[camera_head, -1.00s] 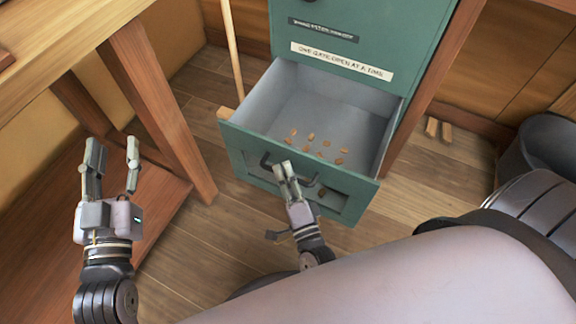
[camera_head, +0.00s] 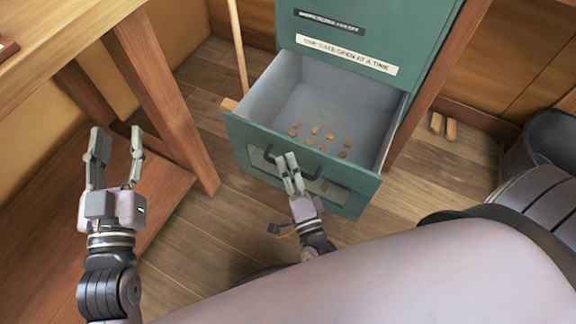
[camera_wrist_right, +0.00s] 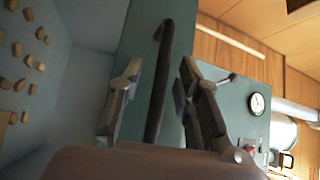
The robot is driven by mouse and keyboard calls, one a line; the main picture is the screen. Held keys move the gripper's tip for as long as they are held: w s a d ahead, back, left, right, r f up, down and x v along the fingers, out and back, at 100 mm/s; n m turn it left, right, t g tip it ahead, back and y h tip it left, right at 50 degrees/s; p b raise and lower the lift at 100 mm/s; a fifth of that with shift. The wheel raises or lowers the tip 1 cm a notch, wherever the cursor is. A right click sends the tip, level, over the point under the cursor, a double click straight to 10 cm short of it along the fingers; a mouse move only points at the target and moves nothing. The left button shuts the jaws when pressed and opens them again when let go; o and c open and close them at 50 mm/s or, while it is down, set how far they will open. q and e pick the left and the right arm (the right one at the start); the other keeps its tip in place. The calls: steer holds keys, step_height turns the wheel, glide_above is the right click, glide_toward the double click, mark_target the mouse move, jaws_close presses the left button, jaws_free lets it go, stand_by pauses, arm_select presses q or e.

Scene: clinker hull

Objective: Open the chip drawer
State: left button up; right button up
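The chip drawer (camera_head: 245,128) of the green cabinet (camera_head: 402,25) stands well pulled out, with several small brown chips (camera_head: 322,143) on its grey floor. Its dark bar handle (camera_head: 313,175) is on the green front. My right gripper (camera_head: 285,157) is at this handle. In the right wrist view, the handle (camera_wrist_right: 158,85) runs between the two fingers (camera_wrist_right: 162,75) of my right gripper, with a gap visible on each side. My left gripper (camera_head: 117,145) is open and empty, left of the drawer, by the wooden bench.
A wooden bench (camera_head: 150,70) with thick legs and a low shelf is on the left. A thin pole (camera_head: 237,45) leans behind the drawer. Two small wood pieces (camera_head: 443,126) lie on the floor right of the cabinet, near a dark bin (camera_head: 550,145).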

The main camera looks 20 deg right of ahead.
steer(key=s+f, duration=0.1)
steer(key=s, duration=1)
steer(key=shift+s+a+f, duration=0.3)
steer(key=shift+s+a, duration=0.05)
steer(key=shift+a, duration=0.1)
